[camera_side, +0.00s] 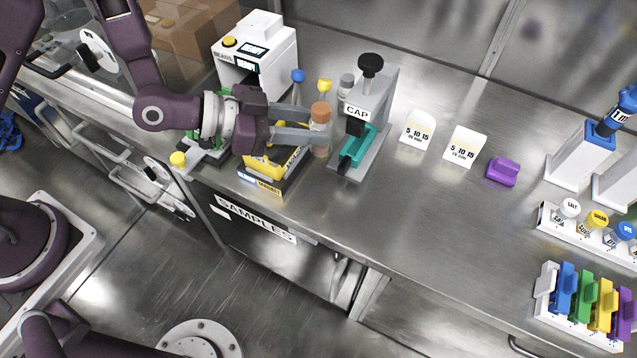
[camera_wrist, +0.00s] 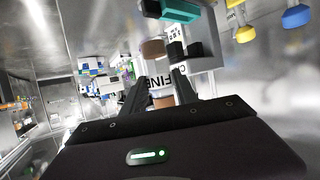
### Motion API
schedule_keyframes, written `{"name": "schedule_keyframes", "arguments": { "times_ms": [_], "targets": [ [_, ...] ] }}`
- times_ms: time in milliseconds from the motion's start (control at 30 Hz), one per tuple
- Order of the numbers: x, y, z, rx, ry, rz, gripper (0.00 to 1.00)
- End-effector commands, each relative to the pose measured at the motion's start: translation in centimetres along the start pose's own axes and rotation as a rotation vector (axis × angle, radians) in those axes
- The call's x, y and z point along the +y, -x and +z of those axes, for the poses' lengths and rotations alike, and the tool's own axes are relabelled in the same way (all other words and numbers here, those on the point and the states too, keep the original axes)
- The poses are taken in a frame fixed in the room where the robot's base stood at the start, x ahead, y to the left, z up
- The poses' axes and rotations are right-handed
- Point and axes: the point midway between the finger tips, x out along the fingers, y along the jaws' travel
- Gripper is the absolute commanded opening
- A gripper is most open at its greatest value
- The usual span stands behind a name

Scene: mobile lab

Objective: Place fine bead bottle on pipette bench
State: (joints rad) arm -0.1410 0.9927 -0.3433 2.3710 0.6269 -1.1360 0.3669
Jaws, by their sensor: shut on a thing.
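The fine bead bottle (camera_side: 320,113) has an orange-brown cap and a clear body. My gripper (camera_side: 318,135) is shut on it from the left, with a finger on either side of the body. In the wrist view the bottle (camera_wrist: 160,76) stands between the fingers, and its label reads FINE. It looks upright beside the grey CAP press; I cannot tell whether its base touches the bench. No label marks a pipette bench. A white stand with a blue device (camera_side: 603,132) is at the far right of the steel bench.
The CAP press (camera_side: 364,120) is just right of the bottle. Blue-capped (camera_side: 297,76), yellow-capped (camera_side: 324,86) and grey-capped (camera_side: 346,80) items stand behind. White cards (camera_side: 418,130) and a purple block (camera_side: 503,171) are farther right. The middle front is clear.

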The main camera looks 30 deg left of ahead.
Motion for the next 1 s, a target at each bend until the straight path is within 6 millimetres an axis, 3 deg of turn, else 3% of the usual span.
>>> {"name": "schedule_keyframes", "arguments": {
  "times_ms": [33, 100, 200, 667, 1000],
  "targets": [
    [1.9, 0.3, 0.5, -0.004, -0.005, 0.03, 0.0],
    [3.9, 0.8, 0.8, -0.003, -0.019, 0.058, 0.0],
    [5.3, 1.1, 1.3, -0.001, -0.031, 0.077, 0.0],
    [5.5, -2.3, 9.7, 0.0, -0.035, 0.079, 0.0],
    [5.4, -2.6, 10.3, 0.001, -0.036, 0.078, 0.0]
  ]
}}
